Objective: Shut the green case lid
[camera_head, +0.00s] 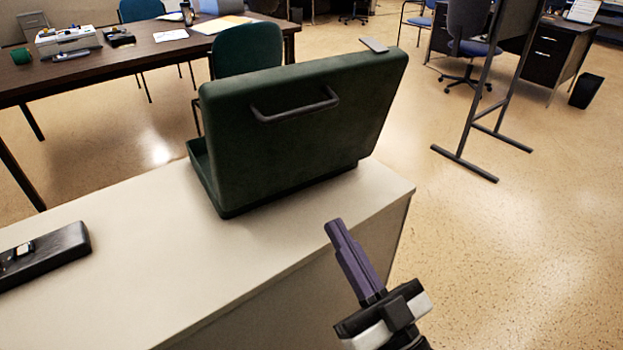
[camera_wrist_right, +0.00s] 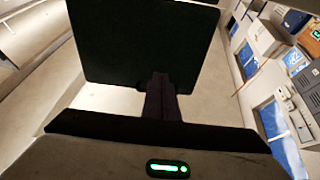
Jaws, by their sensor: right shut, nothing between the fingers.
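The green case (camera_head: 300,125) stands at the far end of the pale counter, its lid raised and leaning, with a dark handle (camera_head: 296,105) on the face toward me. A small grey latch piece (camera_head: 374,45) sticks up at the lid's top edge. The lid also shows as a dark panel (camera_wrist_right: 140,40) in the right wrist view. My right gripper (camera_head: 336,228) is shut and empty, in front of the case and to its lower right, apart from it in the head view. The right wrist view also shows its fingers (camera_wrist_right: 161,96) before the panel. My left gripper is not in view.
The pale counter (camera_head: 170,255) has clear room in front of the case. A black object (camera_head: 42,255) lies at its left. A brown desk (camera_head: 110,60) and a dark green chair (camera_head: 247,50) stand behind. Open floor (camera_head: 520,230) lies right.

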